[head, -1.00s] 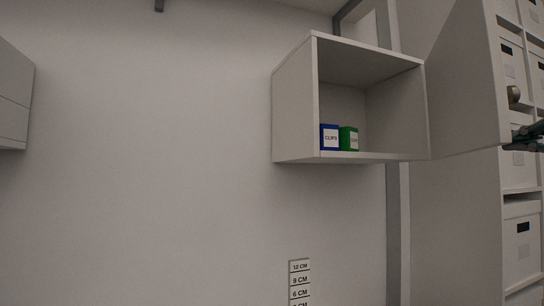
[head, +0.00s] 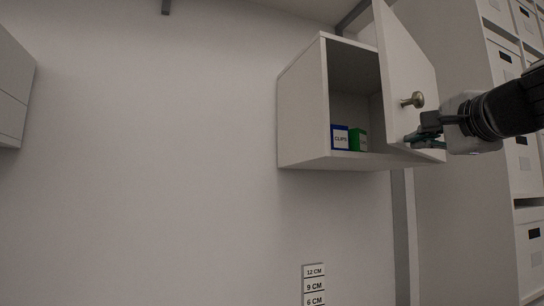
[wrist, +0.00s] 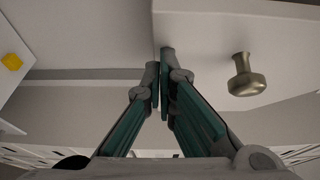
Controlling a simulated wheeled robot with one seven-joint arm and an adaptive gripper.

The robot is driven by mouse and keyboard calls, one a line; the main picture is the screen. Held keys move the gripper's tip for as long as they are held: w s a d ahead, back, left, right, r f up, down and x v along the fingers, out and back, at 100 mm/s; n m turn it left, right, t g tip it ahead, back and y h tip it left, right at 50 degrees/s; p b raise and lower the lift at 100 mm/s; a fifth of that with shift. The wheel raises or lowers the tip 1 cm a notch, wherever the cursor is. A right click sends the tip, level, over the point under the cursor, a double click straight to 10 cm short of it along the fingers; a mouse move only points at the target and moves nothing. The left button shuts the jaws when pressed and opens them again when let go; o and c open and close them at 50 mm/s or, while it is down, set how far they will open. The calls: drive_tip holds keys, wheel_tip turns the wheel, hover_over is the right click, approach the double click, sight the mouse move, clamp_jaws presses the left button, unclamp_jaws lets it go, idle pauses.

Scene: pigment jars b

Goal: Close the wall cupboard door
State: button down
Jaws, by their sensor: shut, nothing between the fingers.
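The wall cupboard (head: 303,110) hangs on the wall, right of centre in the head view. Its door (head: 402,60) is hinged on the right and stands partly open, with a brass knob (head: 413,100) on its outer face. A blue box (head: 340,137) and a green box (head: 359,140) stand inside on the cupboard floor. My gripper (head: 412,139) is shut and empty at the lower part of the door's outer face, below the knob. In the wrist view the fingertips (wrist: 162,62) are at the door's edge, left of the knob (wrist: 246,76); I cannot tell if they touch it.
Shelving with several white boxes (head: 512,68) stands at the right. A grey cabinet (head: 12,90) is at the left edge. A height scale (head: 314,285) is on the wall below the cupboard. The wall left of the cupboard is clear.

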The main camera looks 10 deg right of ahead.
drive_tip(key=w+a, duration=0.2)
drive_tip(key=w, duration=0.2)
drive_tip(key=w+a+p, duration=0.1)
drive_tip(key=w+a, duration=0.2)
drive_tip(key=w, duration=0.2)
drive_tip(key=w+a, duration=0.3)
drive_tip(key=w, duration=0.1)
drive_tip(key=shift+w+r+p, duration=0.15)
drive_tip(key=shift+p, duration=0.15)
drive_tip(key=shift+a, duration=0.1)
